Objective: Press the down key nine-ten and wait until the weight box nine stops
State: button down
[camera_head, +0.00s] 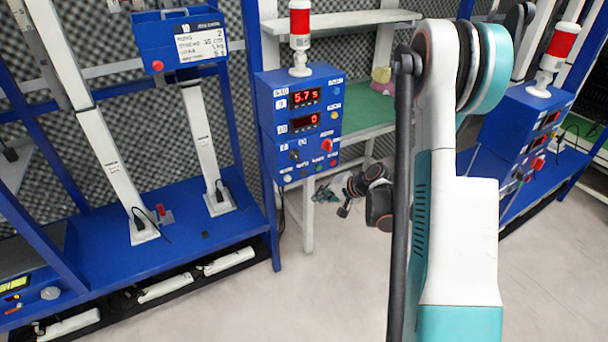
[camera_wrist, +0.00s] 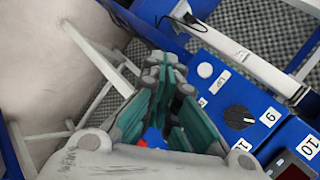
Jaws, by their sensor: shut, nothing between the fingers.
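The blue control box nine-ten (camera_head: 300,120) stands on a post, its front carrying two red displays; the upper reads 5.7 s, the lower 0. Below are a dark knob, a red knob and a row of small coloured buttons; I cannot tell which is the down key. My gripper (camera_head: 350,192) is right of and just below the box in the head view, apart from it. In the wrist view my gripper (camera_wrist: 160,68) is shut and empty, with the box panel (camera_wrist: 225,100) to its right. A blue box with a white label (camera_head: 185,38) sits high at left; its number nine is not readable.
A blue frame base (camera_head: 185,240) with two white slanted columns stands at left. A second control box (camera_head: 525,125) is at right behind my arm. A shelf with a green surface (camera_head: 365,125) is behind the box. The pale floor in front is clear.

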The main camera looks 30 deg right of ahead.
aim_at(303, 173)
jog(key=w, duration=0.7)
jog(key=shift+w, duration=0.35)
jog(key=shift+w+a, duration=0.1)
jog(key=shift+w, duration=0.05)
dwell(1.1)
jog(key=shift+w, duration=0.3)
